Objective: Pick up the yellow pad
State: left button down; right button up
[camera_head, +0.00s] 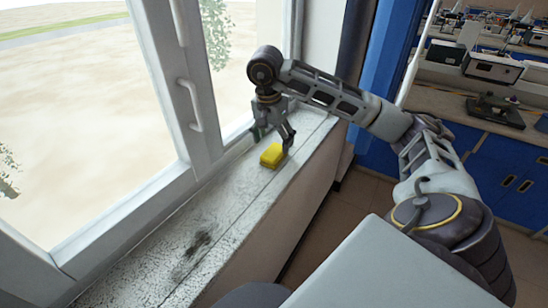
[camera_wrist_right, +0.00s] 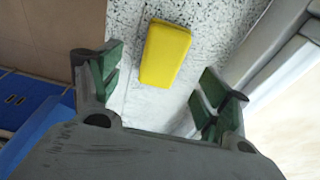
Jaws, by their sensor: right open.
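The yellow pad (camera_head: 271,156) lies on the speckled window sill (camera_head: 222,208) in the head view. In the right wrist view the yellow pad (camera_wrist_right: 165,54) shows beyond the fingertips, between their lines and nearer the left finger. My right gripper (camera_head: 273,137) is over the sill right by the pad, with its fingers pointing down. In the wrist view its green-padded fingers (camera_wrist_right: 158,85) are wide apart with nothing between them. I cannot tell the exact height of the fingertips above the sill. My left gripper is not in view.
The window frame (camera_head: 160,75) with its handle (camera_head: 190,105) rises along the left of the sill. A dark stain (camera_head: 198,241) marks the nearer sill, which is otherwise bare. Blue cabinets (camera_head: 506,183) and a bench with equipment (camera_head: 493,67) stand at the right.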

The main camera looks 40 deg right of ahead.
aim_at(274, 151)
jog(key=shift+w+d+f, duration=0.1)
jog(key=shift+d+f, duration=0.05)
jog(key=shift+f, duration=0.8)
jog(key=shift+w+d+f, duration=0.1)
jog(key=shift+f, duration=0.85)
jog(key=shift+w+d+f, duration=0.1)
jog(key=shift+d+f, duration=0.05)
jog(key=shift+f, duration=0.8)
jog(key=c, duration=1.1)
